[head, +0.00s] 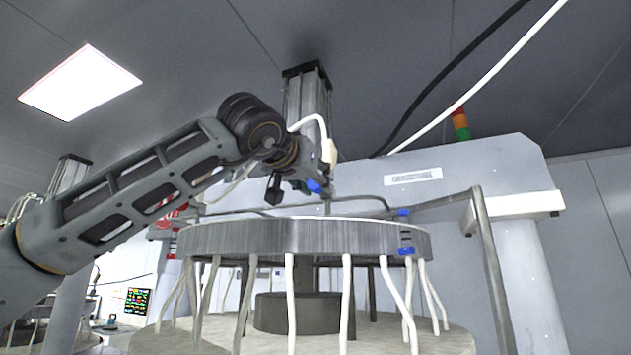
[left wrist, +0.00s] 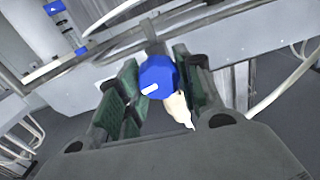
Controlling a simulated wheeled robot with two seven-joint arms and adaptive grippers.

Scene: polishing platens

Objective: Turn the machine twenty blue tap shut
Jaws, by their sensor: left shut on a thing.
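The blue tap (head: 315,187) is at the far end of my left arm, above the machine's round grey ring, and partly hidden by the gripper in the head view. In the left wrist view the tap's blue knob (left wrist: 157,75) sits between the green-padded fingers of my left gripper (left wrist: 155,82), with a pale stripe on its face. My left gripper (head: 296,182) is shut on this knob. The knob's exact turn angle cannot be told. No machine number is readable. My right gripper is not in view.
Two other blue taps, an upper one (head: 403,212) and a lower one (head: 406,251), sit at the right of the ring (head: 300,238). White hoses (head: 291,295) hang below it. A grey pipe (head: 490,270) stands at the right. A white machine body (head: 420,177) stands behind.

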